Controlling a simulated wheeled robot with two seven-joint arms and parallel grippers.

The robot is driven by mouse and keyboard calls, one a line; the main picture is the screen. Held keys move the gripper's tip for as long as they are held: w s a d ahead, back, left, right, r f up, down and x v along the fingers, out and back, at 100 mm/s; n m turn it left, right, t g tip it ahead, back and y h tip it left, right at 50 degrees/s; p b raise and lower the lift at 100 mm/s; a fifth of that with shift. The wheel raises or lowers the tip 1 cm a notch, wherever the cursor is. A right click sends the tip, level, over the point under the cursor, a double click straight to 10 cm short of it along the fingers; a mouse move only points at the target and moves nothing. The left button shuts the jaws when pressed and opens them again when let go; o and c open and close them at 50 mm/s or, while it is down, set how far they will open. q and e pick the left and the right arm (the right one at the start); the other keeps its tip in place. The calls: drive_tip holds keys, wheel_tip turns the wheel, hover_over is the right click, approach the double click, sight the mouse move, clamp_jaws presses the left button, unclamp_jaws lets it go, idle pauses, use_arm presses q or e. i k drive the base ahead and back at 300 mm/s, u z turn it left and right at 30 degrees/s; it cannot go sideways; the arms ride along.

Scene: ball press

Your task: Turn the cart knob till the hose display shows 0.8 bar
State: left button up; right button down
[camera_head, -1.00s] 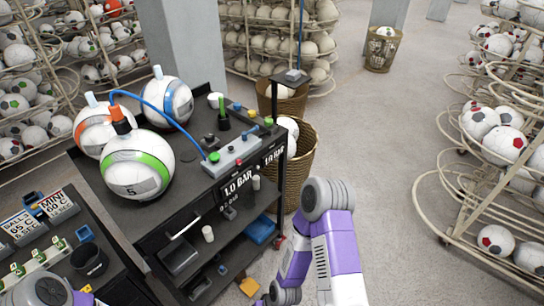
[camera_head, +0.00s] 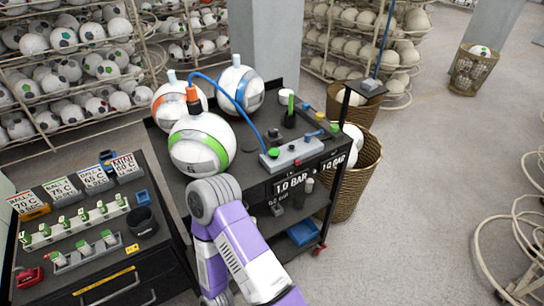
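The black cart (camera_head: 262,190) stands in the middle and carries three white balls with coloured bands. The green-banded ball (camera_head: 201,146) is nearest. A blue hose (camera_head: 232,98) arches from the balls to a grey control box (camera_head: 292,152) on the cart top. The box has small coloured parts, including a green one (camera_head: 273,153). I cannot tell which is the knob, and no hose display reading is legible. A white "1.0 BAR" sign (camera_head: 292,182) is on the cart's front. One purple and white arm of mine rises from the bottom, left of the box. Neither gripper is visible.
A dark bench (camera_head: 95,262) with signs and green-topped pieces stands at the left. Wicker baskets (camera_head: 352,190) stand right of the cart. A grey pillar (camera_head: 262,40) and ball racks (camera_head: 70,75) are behind. The floor (camera_head: 430,170) at right is open.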

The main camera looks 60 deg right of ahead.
sight(273, 131)
drive_tip(key=u, duration=0.3)
drive_tip(key=k, duration=1.1)
drive_tip(key=z, duration=2.2)
drive_tip(key=i, duration=0.45)
drive_tip(key=u, duration=0.05)
drive_tip(key=k, duration=1.25)
drive_tip(key=u, duration=0.85)
drive_tip(key=i, duration=1.1)
drive_tip(key=z, duration=0.25)
